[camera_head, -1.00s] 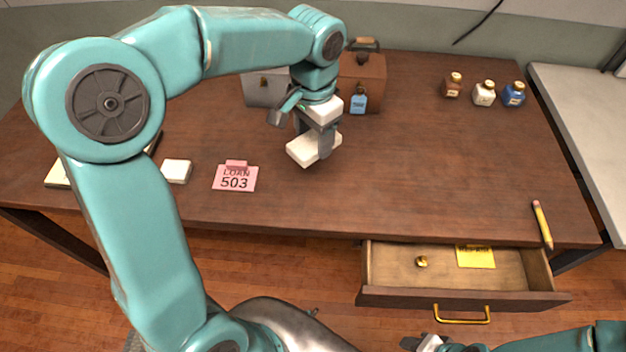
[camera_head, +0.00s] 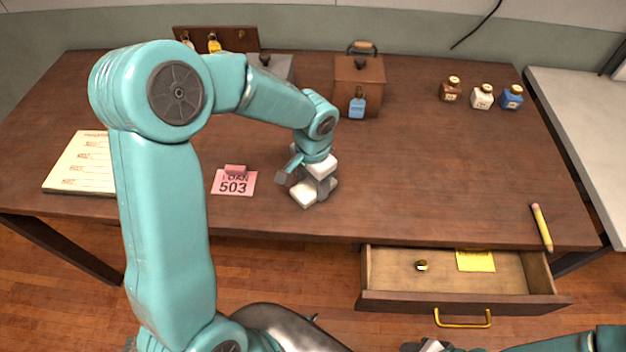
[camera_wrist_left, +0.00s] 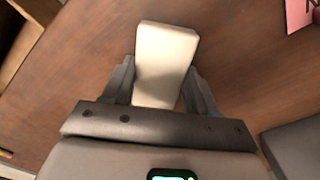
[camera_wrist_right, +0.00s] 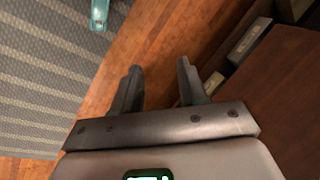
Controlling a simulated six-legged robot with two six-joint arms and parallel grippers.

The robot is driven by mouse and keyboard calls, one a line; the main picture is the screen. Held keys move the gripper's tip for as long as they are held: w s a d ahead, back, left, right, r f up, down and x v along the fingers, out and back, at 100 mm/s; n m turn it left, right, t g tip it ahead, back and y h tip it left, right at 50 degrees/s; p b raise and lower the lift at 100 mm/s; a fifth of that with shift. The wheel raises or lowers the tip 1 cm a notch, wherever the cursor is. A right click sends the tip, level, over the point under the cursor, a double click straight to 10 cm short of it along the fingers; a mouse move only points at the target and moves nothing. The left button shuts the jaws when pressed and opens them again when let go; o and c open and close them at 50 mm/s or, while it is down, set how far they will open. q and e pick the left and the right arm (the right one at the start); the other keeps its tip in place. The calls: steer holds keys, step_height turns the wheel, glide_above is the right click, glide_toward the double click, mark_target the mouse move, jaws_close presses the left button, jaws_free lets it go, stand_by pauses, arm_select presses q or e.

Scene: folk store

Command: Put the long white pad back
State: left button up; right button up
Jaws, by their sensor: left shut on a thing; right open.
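The long white pad (camera_head: 303,195) is in my left gripper (camera_head: 310,186), low over the table near its front edge, right of the pink card. I cannot tell whether it touches the wood. In the left wrist view the pad (camera_wrist_left: 165,58) is a pale block between the two fingers, its far end sticking out past them. My right gripper (camera_wrist_right: 158,82) is open and empty, over wooden floor in its wrist view. Only a bit of it shows at the bottom of the head view.
The drawer (camera_head: 450,298) is open, holding a yellow note (camera_head: 475,261) and a small brass piece (camera_head: 421,266). A pink "503" card (camera_head: 234,183), notepad (camera_head: 80,165), pencil (camera_head: 542,228), brown box (camera_head: 360,82) and several bottles (camera_head: 482,97) are on the table. The table's middle right is clear.

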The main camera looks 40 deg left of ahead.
arm_select(q)
steer(key=shift+f, duration=0.1)
steer(key=shift+f, duration=0.15)
steer(key=o, duration=1)
